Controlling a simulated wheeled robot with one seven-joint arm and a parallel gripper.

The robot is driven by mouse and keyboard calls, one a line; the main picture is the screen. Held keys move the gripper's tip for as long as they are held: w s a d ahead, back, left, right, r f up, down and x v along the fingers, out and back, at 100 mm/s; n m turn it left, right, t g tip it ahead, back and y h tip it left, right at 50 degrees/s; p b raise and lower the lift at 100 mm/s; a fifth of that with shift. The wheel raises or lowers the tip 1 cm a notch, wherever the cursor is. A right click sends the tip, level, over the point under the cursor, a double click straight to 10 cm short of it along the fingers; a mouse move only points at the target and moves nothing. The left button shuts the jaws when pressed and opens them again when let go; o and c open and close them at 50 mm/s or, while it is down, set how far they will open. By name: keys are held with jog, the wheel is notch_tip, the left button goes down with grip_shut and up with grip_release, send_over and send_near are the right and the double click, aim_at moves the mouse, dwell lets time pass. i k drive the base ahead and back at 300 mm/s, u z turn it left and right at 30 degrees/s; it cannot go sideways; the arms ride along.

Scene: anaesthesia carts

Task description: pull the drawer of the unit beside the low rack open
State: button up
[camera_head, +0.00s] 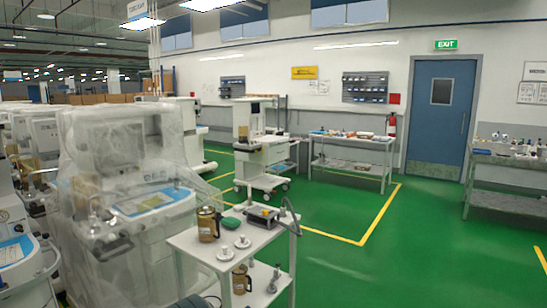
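A white wheeled anaesthesia unit (262,168) stands upright at mid-distance, with a flat work top and a cabinet body below. A low two-level rack (345,141) with small items on top stands to its right, against the wall. Any drawer front on this unit is too small to make out as open or shut. Nearer, a plastic-wrapped unit (125,150) stands left of a low white two-shelf trolley (190,240). Which pair the task names, I cannot tell. My gripper is not in view.
More wrapped units crowd the left. Green floor (345,260) is clear at centre and right. A workbench (505,165) stands at right, near a blue door (440,115).

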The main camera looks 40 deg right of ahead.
aim_at(272, 152)
jog(key=z, duration=1.95)
jog(key=k, duration=0.65)
jog(key=z, duration=0.4)
jog(key=i, duration=2.45)
jog(key=u, duration=0.5)
jog(key=i, duration=1.65)
jog(key=u, duration=0.35)
jog(key=i, duration=1.85)
jog(key=u, duration=0.35)
jog(key=i, duration=2.05)
jog(key=u, duration=0.15)
